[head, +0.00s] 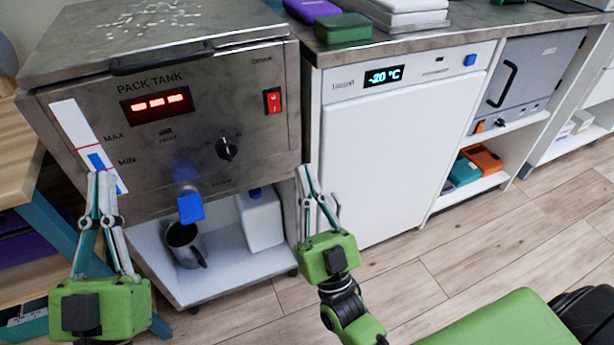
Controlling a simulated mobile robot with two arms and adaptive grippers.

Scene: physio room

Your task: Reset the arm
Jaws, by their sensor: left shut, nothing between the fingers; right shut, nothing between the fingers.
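My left gripper (104,180) is at the left of the head view, in front of the left side of the steel pack tank (215,95). Its fingers point up, shut and empty. My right gripper (310,172) is near the middle, in front of the gap between the pack tank and the white freezer (400,160). Its fingers also point up, shut and empty. Neither gripper holds anything; whether the fingertips touch the tank front cannot be told.
A blue tap (190,205) juts from the tank above a metal jug (184,244) on a white shelf. A white canister (261,218) stands beside it. Wooden floor (420,270) lies open before the freezer.

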